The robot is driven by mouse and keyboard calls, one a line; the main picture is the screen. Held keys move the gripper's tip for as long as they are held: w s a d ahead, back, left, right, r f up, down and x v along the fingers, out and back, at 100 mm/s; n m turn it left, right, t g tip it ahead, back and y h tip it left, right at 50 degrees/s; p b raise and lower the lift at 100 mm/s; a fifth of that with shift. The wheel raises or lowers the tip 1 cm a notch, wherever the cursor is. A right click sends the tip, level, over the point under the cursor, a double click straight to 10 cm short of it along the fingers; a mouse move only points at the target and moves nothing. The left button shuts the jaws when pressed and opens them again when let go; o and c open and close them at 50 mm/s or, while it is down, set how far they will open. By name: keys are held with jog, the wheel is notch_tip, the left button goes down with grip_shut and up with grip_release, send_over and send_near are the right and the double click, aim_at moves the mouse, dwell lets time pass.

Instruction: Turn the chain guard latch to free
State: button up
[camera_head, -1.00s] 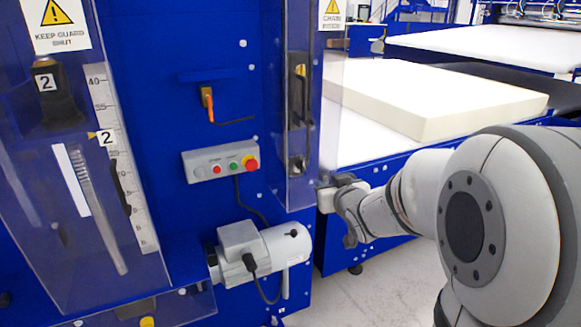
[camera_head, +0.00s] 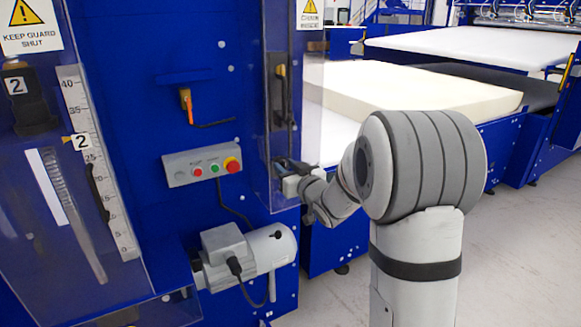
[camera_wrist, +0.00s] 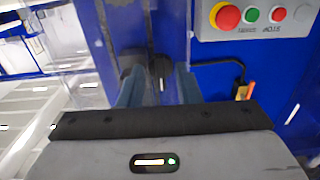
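The chain guard (camera_head: 263,110) is a tall clear cover on the blue machine, under a yellow warning sign. My gripper (camera_head: 282,164) is at its lower part in the head view and covers the latch there. In the wrist view, the two bluish fingers of my gripper (camera_wrist: 158,82) stand apart. The dark latch knob (camera_wrist: 160,66) shows in the gap near the fingertips. I cannot tell whether either finger touches it, or which way the latch is turned.
A button box (camera_head: 202,164) with a red stop button is left of the guard; it also shows in the wrist view (camera_wrist: 255,16). A grey motor (camera_head: 248,257) sits below. A cream foam block (camera_head: 415,92) lies on the white bed at right.

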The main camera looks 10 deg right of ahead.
jog(key=c, duration=0.6)
jog(key=shift+d, duration=0.25)
jog(key=shift+c, duration=0.2)
jog(key=shift+a, duration=0.2)
jog(key=shift+m, duration=0.5)
jog(key=shift+w+d+f+m+p, duration=0.1)
jog(key=shift+m+p, duration=1.05)
jog(key=shift+m, duration=3.1)
jog(key=shift+d+f+m+p, duration=0.1)
jog(key=shift+m+p, duration=1.05)
jog(key=shift+m, duration=3.1)
